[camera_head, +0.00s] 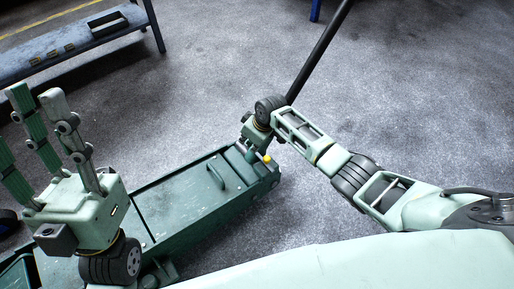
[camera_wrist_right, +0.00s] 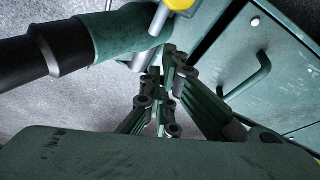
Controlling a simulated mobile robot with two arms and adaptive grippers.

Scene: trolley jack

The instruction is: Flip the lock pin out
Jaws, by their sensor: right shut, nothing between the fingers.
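The green trolley jack (camera_head: 185,205) lies on the floor at lower centre-left in the head view. Its black handle (camera_head: 322,48) rises from the jack's far end and shows as a dark tube (camera_wrist_right: 45,55) in a green socket (camera_wrist_right: 120,36) in the right wrist view. The lock pin (camera_head: 267,158) has a yellow end; its yellow tip and silver shaft (camera_wrist_right: 160,18) sit at the wrist view's top edge. My right gripper (camera_wrist_right: 170,52) is shut and empty, just below the pin; I cannot tell whether they touch. My left gripper (camera_head: 38,94) is open and empty, fingers raised.
A curved green grab handle (camera_wrist_right: 255,75) stands on the jack's top plate, close to my right fingers. A blue metal bench (camera_head: 75,50) with a dark tray (camera_head: 108,25) is at upper left. The grey floor to the right of the jack is clear.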

